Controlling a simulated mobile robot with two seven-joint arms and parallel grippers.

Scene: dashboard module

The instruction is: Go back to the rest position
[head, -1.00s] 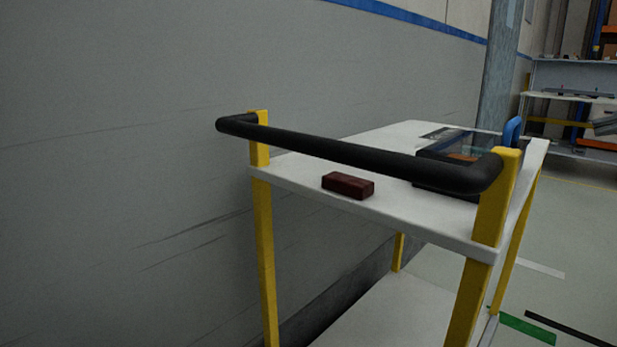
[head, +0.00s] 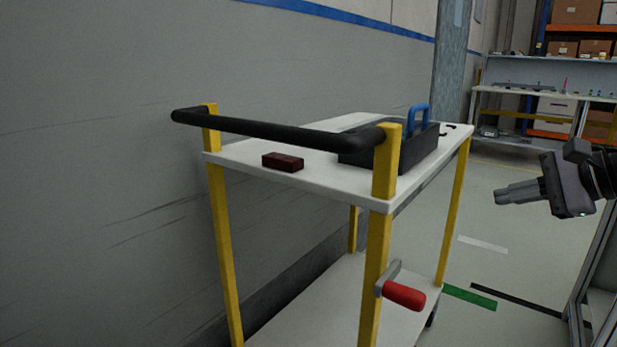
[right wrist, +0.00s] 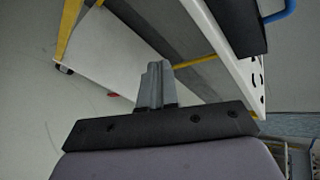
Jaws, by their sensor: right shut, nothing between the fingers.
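My right gripper (head: 518,193) is at the right edge of the head view, pointing left, its fingers together and empty. It is apart from the trolley, over open floor to the trolley's right. In the right wrist view its closed fingers (right wrist: 156,85) point toward the trolley, with nothing between them. My left gripper is not in view.
A trolley with a white top (head: 330,178), yellow posts and a black handle bar (head: 280,133) stands by the grey wall. On it are a dark red block (head: 283,162) and a black tray (head: 415,150) with a blue handle. A workbench (head: 540,95) stands behind.

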